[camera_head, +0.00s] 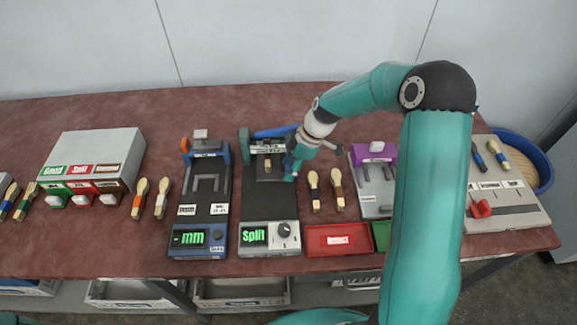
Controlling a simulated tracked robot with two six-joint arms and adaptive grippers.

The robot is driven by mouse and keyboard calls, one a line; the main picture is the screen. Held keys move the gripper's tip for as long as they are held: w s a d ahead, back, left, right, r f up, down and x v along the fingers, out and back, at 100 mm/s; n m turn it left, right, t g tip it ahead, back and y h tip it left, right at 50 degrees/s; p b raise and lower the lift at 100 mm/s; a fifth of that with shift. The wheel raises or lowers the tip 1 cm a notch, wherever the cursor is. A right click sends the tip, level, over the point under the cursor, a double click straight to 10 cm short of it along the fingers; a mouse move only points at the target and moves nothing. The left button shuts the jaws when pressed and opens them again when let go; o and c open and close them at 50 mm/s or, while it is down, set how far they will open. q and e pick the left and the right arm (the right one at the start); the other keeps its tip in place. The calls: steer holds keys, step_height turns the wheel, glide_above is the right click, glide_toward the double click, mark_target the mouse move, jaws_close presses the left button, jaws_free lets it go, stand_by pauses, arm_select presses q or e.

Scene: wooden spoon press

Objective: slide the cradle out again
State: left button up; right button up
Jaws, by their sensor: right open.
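The middle press (270,208) is a dark grey unit with a green post, a blue lever (275,131) and a front panel reading "Split" in green. A small dark block with a pale tan spot (267,166) shows in its bay; it may be the cradle with a spoon in it, but it is too small to be sure. My right gripper (291,172) is open at the right edge of this bay, its fingers pointing down and left. I cannot tell whether it touches anything. My left gripper is out of view.
A similar unit reading "mm" (189,238) stands to the left. Two spoons (315,190) lie close right of the press. A red tray (337,239) lies in front of them. A purple-topped unit (374,153) stands to the right, partly behind my right arm.

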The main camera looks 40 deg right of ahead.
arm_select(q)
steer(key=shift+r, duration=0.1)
arm_select(e)
steer(key=shift+a+f, duration=0.25)
steer(key=shift+f, duration=0.35)
jaws_close()
